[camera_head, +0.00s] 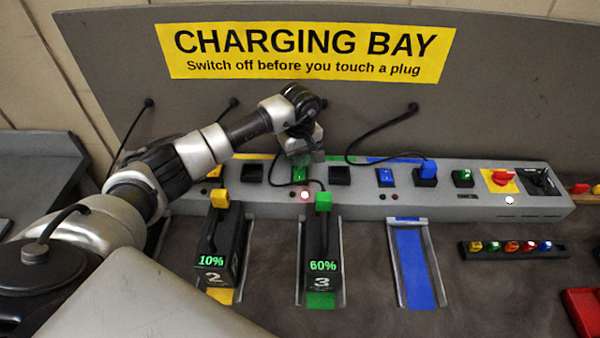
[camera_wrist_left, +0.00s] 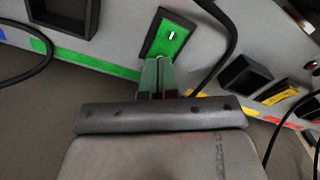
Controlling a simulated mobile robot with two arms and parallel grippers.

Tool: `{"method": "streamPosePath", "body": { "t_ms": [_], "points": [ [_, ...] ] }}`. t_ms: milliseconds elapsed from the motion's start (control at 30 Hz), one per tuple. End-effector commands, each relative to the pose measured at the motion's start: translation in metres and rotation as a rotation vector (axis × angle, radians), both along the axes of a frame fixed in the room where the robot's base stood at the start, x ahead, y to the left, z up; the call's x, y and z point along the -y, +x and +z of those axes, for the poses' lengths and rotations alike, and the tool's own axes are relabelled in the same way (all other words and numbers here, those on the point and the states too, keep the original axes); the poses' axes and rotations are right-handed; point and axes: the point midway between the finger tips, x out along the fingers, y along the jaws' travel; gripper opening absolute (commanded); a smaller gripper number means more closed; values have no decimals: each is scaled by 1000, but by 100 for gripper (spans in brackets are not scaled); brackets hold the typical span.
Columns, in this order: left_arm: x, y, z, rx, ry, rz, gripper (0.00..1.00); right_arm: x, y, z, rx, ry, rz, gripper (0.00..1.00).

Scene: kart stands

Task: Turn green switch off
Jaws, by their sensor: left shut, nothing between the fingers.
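The green switch (camera_head: 299,174) is on the grey charging panel, in line with the green strip and battery 3. The left wrist view shows it as a green rocker (camera_wrist_left: 170,42) in a black frame with a white bar mark. Which end is pressed in, I cannot tell. My left gripper (camera_head: 310,158) is shut and empty, with its fingertips (camera_wrist_left: 157,75) right at the switch's edge and hiding part of it. Contact cannot be told. A small reddish light (camera_head: 305,195) glows below the switch. My right gripper is not in view.
Battery 3 (camera_head: 318,240) reads 60% and has a green plug (camera_head: 323,201) on top with a cable. Battery 2 (camera_head: 218,243) reads 10%. A blue switch (camera_head: 386,177), blue plug (camera_head: 427,170) and red rotary knob (camera_head: 502,178) are to the right. The blue bay (camera_head: 415,265) is empty.

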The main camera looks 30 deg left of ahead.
Motion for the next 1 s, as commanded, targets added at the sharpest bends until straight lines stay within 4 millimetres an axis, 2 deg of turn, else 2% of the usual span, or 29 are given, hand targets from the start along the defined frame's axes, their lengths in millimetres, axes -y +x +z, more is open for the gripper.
{"method": "streamPosePath", "body": {
  "t_ms": [1000],
  "points": [
    [0, 0, -16, 0, 0, 0, 0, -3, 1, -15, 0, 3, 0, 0]
  ]
}}
